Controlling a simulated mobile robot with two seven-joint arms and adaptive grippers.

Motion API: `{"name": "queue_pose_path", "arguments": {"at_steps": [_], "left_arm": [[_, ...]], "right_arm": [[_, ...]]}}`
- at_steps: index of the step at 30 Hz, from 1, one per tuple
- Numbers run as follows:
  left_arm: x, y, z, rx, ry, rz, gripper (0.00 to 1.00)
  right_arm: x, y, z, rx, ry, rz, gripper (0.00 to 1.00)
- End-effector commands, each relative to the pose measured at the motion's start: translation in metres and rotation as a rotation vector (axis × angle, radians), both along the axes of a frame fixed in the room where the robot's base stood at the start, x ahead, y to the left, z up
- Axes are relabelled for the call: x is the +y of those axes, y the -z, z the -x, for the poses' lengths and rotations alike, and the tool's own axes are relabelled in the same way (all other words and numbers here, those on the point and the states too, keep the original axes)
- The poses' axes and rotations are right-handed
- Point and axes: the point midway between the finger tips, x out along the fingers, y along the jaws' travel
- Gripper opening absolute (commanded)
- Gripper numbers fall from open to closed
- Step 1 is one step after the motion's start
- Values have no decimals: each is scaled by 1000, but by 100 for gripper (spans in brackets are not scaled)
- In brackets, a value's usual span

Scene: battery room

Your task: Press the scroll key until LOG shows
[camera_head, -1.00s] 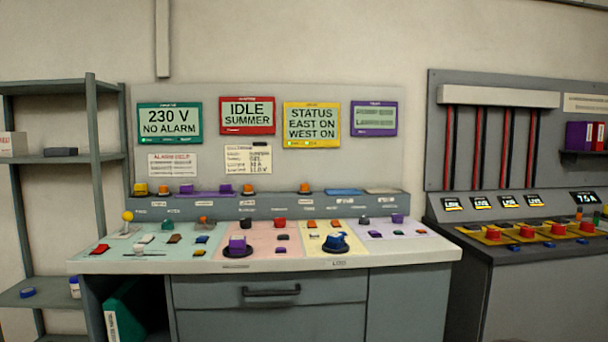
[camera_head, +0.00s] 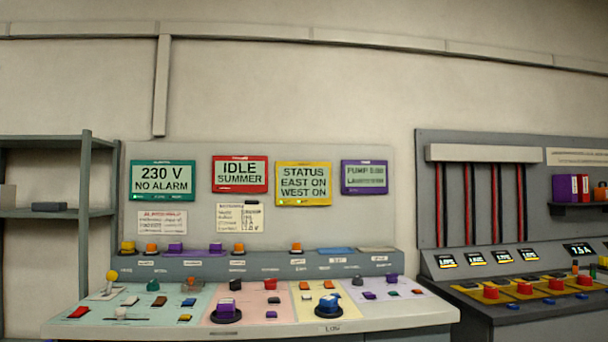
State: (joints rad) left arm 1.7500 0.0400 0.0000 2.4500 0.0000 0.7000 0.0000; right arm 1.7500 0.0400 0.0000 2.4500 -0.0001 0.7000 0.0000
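The control desk (camera_head: 262,331) stands ahead with a panel of displays above it. The yellow display (camera_head: 303,184) reads STATUS, EAST ON, WEST ON. The green display (camera_head: 162,180) reads 230 V, NO ALARM. The red display (camera_head: 240,174) reads IDLE, SUMMER. The purple display (camera_head: 364,177) seems to read PUMP and a figure, with small blurred text below. No display shows LOG. The keys' labels are too small to read, so I cannot tell which is the scroll key. Neither gripper is in view.
The desk top carries coloured zones with several keys, a yellow-knobbed lever (camera_head: 111,277), a purple knob (camera_head: 226,309) and a blue knob (camera_head: 328,306). A raised ledge (camera_head: 262,266) holds more buttons. A grey shelf (camera_head: 86,212) stands left, another console (camera_head: 520,303) right.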

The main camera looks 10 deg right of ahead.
Motion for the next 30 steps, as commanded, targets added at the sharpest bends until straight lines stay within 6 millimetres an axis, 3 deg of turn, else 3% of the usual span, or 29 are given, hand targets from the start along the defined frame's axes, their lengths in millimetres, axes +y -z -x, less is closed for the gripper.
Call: {"name": "queue_pose_path", "arguments": {"at_steps": [3, 6, 30], "left_arm": [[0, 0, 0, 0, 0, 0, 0], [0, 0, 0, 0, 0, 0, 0], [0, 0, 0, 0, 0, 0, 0]], "right_arm": [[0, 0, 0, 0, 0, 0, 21], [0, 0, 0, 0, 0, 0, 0], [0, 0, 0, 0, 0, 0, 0]]}}
